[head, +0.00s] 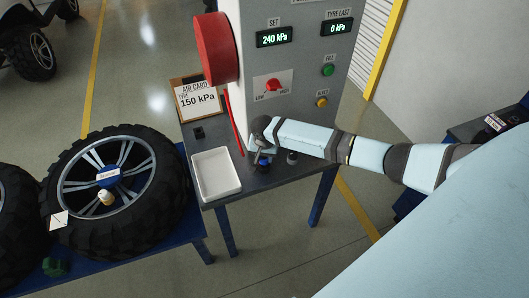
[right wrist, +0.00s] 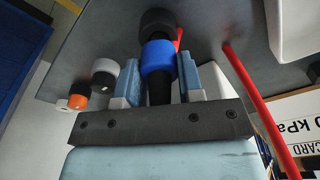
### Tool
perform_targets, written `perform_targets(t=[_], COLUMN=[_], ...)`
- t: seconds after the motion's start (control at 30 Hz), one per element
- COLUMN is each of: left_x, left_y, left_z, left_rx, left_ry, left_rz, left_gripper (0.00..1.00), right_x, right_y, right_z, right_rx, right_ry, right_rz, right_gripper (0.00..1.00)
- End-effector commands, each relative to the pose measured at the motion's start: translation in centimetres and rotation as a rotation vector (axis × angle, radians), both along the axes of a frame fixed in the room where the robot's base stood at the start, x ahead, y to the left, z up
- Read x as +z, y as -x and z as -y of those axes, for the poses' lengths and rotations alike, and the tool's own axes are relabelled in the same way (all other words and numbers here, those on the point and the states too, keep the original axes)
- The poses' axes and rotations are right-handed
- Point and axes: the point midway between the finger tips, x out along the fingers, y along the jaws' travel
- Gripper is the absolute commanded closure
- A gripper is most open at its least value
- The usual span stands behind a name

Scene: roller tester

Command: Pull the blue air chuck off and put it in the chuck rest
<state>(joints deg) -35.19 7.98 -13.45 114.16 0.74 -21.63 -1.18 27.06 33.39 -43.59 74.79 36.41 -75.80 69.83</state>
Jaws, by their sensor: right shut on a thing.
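The blue air chuck (right wrist: 158,58) is between the two fingers of my right gripper (right wrist: 158,82), which is shut on it. It has a blue collar and a black body. A dark round piece (right wrist: 158,20) lies in line with the chuck's far end; I cannot tell whether it is part of the chuck or the chuck rest. In the head view my right gripper (head: 262,150) is over the bench, beside the white tray, with a bit of blue (head: 262,162) showing under it. My left gripper is not in view.
The bench (head: 238,190) carries a white tray (head: 215,174), the tester cabinet (head: 300,60), an air card (head: 197,99) and a dark knob (head: 292,158). A red hose (right wrist: 248,95) runs close to my right gripper. A tyre (head: 165,205) lies on the blue stand at the left.

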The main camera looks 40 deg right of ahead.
Motion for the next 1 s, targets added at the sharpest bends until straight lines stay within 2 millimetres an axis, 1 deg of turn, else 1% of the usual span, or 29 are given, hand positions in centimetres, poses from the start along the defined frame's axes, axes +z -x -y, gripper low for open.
perform_targets(t=[0.53,0.57,0.6,0.67,0.7,1.0], left_x=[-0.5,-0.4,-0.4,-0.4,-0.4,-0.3], left_y=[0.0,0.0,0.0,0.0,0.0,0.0], left_z=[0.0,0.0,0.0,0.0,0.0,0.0], left_rx=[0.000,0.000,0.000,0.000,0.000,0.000], left_ry=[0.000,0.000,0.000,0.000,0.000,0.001], left_rz=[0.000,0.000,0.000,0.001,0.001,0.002], left_gripper=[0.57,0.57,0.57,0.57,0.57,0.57], right_x=[-1.7,-1.7,-1.6,-1.6,-1.6,-1.4], right_y=[0.0,0.0,0.0,0.0,0.0,0.0], right_z=[0.0,0.0,0.0,0.0,0.0,0.0], right_rx=[-0.001,-0.001,-0.001,-0.001,-0.001,0.000], right_ry=[0.000,0.000,0.000,0.000,0.000,-0.001], right_rz=[0.000,0.000,0.000,0.000,0.000,0.001], right_gripper=[1.00,0.61,0.52,0.38,0.36,0.36])
